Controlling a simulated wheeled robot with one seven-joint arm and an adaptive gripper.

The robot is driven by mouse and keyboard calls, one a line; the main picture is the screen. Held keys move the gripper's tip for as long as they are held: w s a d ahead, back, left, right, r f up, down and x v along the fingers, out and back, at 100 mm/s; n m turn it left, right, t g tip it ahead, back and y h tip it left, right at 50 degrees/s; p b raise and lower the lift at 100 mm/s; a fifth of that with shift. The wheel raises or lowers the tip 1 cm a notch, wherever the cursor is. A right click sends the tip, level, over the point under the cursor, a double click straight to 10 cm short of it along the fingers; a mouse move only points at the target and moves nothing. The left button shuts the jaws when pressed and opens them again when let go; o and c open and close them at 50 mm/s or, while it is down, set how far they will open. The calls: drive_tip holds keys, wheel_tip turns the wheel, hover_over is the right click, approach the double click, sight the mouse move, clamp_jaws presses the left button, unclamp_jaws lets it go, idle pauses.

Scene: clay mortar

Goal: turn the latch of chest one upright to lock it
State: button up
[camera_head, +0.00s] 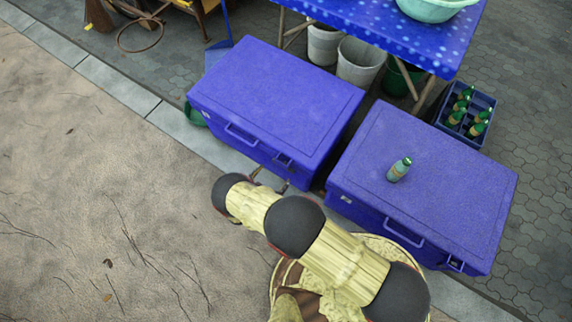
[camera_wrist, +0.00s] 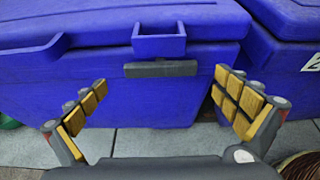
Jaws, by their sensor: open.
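Chest one (camera_head: 265,85) is the left blue lidded chest; it fills most of the wrist view (camera_wrist: 105,95). Its latch (camera_wrist: 160,69) is a dark grey bar lying level across the chest front, below a blue bracket (camera_wrist: 160,46) at the lid edge. The bracket also shows in the head view (camera_head: 284,160). My gripper (camera_wrist: 161,82) is open and empty, with yellow-padded fingers spread left and right of the latch. The latch lies between the fingertips in the picture, and no contact shows. In the head view, my gripper (camera_head: 270,180) is low before the chest front, partly hidden by my arm.
A second blue chest (camera_head: 450,175) stands close on the right, with a bottle (camera_head: 399,169) on its lid. Its label (camera_wrist: 314,62) reads 2. Chest one's carry handle (camera_wrist: 35,55) is left of the latch. Open sandy ground (camera_head: 80,200) lies left.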

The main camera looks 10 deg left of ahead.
sight(282, 166)
drive_tip(key=b+x, duration=0.1)
drive_tip(key=x, duration=0.6)
drive_tip(key=shift+w+f, duration=0.1)
drive_tip(key=shift+f, duration=0.05)
drive_tip(key=shift+d, duration=0.1)
drive_tip(key=shift+c, duration=0.4)
drive_tip(key=c, duration=0.7)
drive_tip(key=shift+c, duration=0.3)
